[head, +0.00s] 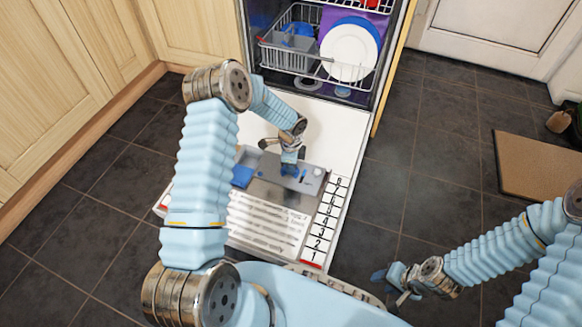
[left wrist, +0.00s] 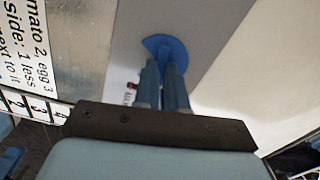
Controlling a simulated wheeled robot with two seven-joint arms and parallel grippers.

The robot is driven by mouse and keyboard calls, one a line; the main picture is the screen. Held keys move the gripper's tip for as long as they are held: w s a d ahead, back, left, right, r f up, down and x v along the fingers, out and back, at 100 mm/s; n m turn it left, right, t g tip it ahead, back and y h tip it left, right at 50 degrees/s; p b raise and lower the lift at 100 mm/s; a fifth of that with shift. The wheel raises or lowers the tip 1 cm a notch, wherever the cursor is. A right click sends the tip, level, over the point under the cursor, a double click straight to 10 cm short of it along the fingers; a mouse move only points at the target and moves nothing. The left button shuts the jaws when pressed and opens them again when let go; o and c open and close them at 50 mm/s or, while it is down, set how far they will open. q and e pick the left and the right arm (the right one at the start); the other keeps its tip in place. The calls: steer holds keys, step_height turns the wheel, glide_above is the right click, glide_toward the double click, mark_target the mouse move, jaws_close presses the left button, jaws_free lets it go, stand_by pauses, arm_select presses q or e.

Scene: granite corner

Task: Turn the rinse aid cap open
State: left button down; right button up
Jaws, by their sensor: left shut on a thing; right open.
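The rinse aid cap is a round blue disc with a raised grip. In the left wrist view the cap (left wrist: 157,43) sits on the grey dispenser panel, and both fingers of my left gripper (left wrist: 163,75) are shut on its raised grip. In the head view my left gripper (head: 290,168) reaches down to the cap on the grey panel (head: 262,192) of the lowered dishwasher door; the fingers partly hide the cap. My right gripper (head: 385,280) is open and empty, over the floor right of the door.
A blue part (head: 242,176) lies on the panel's left side. Printed text and a numbered strip (head: 325,222) are on the door. Behind is the dishwasher rack (head: 292,58) with a white plate (head: 350,50). A brown mat (head: 535,165) lies on the dark floor at right.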

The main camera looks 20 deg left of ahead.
arm_select(q)
steer(key=n+b, duration=0.1)
steer(key=n, duration=0.2)
steer(key=shift+w+n, duration=0.1)
steer(key=shift+n, duration=0.3)
steer(key=n+b, duration=0.1)
steer(key=n, duration=0.3)
steer(key=shift+w+n+b, duration=0.1)
steer(key=shift+n+b, duration=0.2)
steer(key=shift+b, duration=0.05)
steer(key=n, duration=0.3)
steer(key=shift+a+b, duration=0.1)
steer(key=shift+b, duration=0.2)
steer(key=shift+n, duration=2.1)
steer(key=shift+a, duration=0.1)
steer(key=c, duration=1.2)
jaws_free()
